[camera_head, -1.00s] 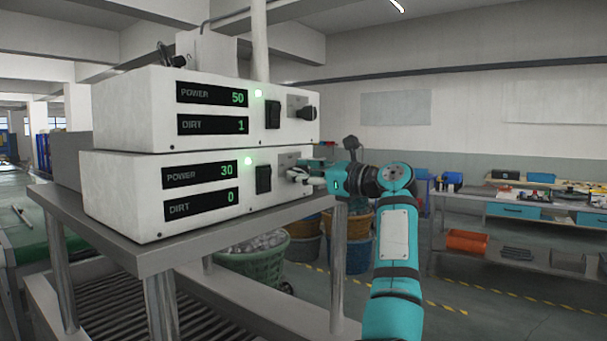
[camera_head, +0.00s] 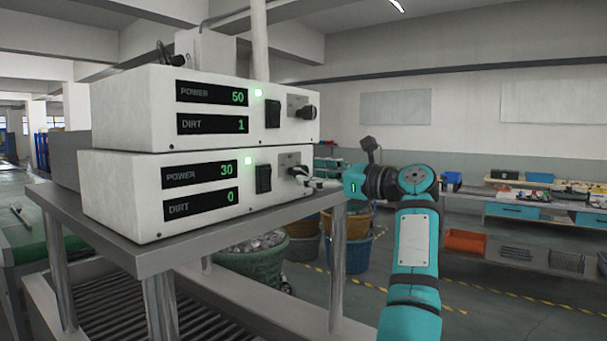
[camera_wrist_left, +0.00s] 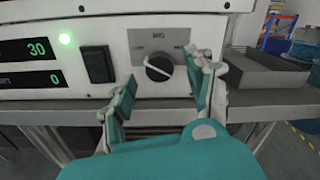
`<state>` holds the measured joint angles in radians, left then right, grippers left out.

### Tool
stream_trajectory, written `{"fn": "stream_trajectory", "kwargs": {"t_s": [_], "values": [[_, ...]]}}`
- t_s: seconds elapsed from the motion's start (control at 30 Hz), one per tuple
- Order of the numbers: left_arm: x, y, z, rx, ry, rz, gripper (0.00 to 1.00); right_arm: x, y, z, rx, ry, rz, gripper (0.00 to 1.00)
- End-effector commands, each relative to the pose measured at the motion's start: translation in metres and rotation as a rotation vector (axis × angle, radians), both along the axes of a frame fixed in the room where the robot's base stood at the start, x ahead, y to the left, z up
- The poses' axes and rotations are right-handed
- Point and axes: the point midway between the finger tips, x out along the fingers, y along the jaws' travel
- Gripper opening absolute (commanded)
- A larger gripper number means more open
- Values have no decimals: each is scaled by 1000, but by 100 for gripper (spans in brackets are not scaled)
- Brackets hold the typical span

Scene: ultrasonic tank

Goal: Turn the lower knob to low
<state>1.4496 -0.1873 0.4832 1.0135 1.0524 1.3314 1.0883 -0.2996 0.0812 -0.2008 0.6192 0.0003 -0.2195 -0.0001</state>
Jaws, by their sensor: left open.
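Two white control boxes are stacked on a metal stand. The lower box (camera_head: 130,205) shows power 30 and dirt 0, with a lit green light. Its lower knob (camera_wrist_left: 159,66) is round and black with a pale line across it, on a grey plate in the left wrist view. In the head view the knob is partly hidden by my left gripper (camera_head: 310,178). The gripper is open and stands in front of the knob; in the left wrist view its fingers (camera_wrist_left: 163,75) appear on either side of the knob, apart from it. My right gripper is not in view.
The upper box (camera_head: 130,105) has its own knob (camera_head: 307,112), just above my left gripper. The metal stand's top (camera_head: 150,258) runs below the boxes. A green basket (camera_head: 255,262) stands behind the stand. Floor to the right is open up to a workbench (camera_head: 510,208).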

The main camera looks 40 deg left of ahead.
Motion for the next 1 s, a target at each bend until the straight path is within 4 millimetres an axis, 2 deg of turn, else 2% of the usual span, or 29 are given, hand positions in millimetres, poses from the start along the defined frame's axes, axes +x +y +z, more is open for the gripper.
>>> {"fn": "stream_trajectory", "kwargs": {"t_s": [0.03,0.2,0.4,0.57,1.0], "values": [[2,-13,0,1,1,-4,55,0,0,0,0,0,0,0],[5,-47,-1,1,0,-2,55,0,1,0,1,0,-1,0],[7,-73,-2,-1,0,0,55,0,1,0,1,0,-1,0],[8,-79,-2,0,0,1,55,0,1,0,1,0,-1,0],[8,-79,-2,0,-1,1,55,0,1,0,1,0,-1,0]]}}
